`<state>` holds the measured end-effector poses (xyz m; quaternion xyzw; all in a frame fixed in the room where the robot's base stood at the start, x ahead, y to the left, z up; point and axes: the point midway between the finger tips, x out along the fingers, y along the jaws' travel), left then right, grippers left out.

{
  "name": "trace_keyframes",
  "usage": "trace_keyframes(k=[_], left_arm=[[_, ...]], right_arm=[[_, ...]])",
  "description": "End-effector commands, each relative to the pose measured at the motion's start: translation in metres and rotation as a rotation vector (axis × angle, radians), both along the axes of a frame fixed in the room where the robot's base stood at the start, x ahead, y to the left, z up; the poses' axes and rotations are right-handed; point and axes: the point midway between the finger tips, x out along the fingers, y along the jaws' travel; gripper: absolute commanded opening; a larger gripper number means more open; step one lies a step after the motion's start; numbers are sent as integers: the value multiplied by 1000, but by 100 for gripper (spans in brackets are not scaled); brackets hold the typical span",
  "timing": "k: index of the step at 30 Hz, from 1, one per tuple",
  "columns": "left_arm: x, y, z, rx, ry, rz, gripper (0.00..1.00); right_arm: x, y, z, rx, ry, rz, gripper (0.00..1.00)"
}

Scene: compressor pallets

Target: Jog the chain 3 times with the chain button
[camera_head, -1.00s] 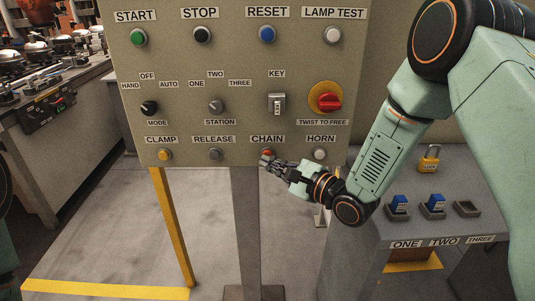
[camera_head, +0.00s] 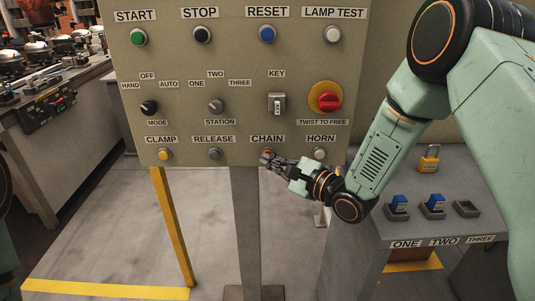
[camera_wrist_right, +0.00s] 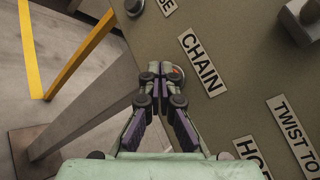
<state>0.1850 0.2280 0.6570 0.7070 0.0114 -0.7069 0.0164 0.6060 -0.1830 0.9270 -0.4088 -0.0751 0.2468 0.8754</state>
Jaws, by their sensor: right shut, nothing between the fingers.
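The control panel (camera_head: 240,60) faces me, with the chain button (camera_head: 266,153) low on it under the CHAIN label (camera_head: 267,139). In the right wrist view the shut fingertips (camera_wrist_right: 154,71) overlap the edge of the round button (camera_wrist_right: 176,76), beside the CHAIN label (camera_wrist_right: 202,65). I cannot tell whether they touch or press it. My left gripper is not in view.
The horn button (camera_head: 320,154) is close to the right, the release button (camera_head: 215,154) to the left. The red twist-to-free knob (camera_head: 329,102) is above right. A grey stand with blue-topped slots (camera_head: 434,201) and a yellow padlock (camera_head: 429,158) is at right.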

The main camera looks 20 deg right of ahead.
Motion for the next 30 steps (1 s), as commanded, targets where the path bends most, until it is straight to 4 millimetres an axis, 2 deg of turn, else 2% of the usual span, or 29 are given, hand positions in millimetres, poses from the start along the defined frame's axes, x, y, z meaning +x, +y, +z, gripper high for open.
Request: trace_keyframes(k=[14, 30], left_arm=[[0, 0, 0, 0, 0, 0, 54], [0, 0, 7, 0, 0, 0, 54]], right_arm=[[2, 0, 0, 0, 2, 0, 0], [-16, 5, -1, 0, 2, 0, 0]])
